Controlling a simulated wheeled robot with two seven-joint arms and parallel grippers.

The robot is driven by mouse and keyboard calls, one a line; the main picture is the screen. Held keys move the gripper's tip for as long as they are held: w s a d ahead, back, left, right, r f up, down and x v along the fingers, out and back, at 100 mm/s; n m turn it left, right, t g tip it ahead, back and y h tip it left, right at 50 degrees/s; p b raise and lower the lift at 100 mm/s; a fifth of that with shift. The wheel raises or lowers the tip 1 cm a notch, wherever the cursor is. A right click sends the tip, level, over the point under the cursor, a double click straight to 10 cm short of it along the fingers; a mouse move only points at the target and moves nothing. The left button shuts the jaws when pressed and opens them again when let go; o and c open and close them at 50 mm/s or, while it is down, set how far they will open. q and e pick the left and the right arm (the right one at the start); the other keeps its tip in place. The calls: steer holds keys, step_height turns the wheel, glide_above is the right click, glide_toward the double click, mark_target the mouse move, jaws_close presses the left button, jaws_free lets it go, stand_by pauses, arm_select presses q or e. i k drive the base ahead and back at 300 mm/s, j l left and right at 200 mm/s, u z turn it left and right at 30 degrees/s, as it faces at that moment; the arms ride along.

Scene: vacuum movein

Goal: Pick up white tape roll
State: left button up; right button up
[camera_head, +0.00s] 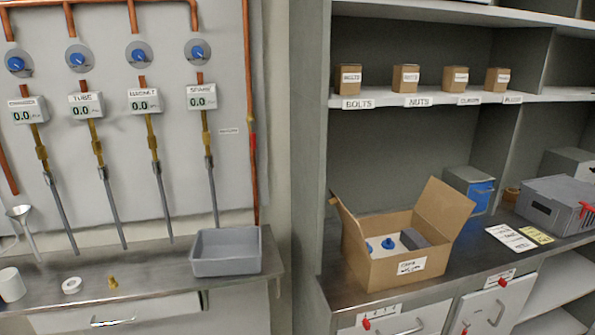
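A small white ring that looks like the tape roll (72,285) lies flat on the metal counter (150,283) at the left. A white cylinder (11,284) stands to its left, near the picture's edge. A small brass fitting (113,283) stands to its right. Neither of my grippers shows in the head view. Nothing is touching the tape roll.
A grey bin (226,252) stands at the counter's right end. Several grey tubes hang from wall gauges above the counter. A grey funnel-like piece (22,222) rises behind the white cylinder. An open cardboard box (385,267) sits on the right-hand bench.

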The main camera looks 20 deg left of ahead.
mark_target(73, 284)
steer(key=u, duration=1.95)
steer(key=z, duration=0.35)
steer(key=j+z, duration=0.35)
steer(key=z, duration=0.15)
steer(key=j+z, duration=0.7)
steer(key=z, duration=0.25)
steer(key=j+z, duration=0.3)
steer(key=z, duration=0.2)
steer(key=k, duration=0.05)
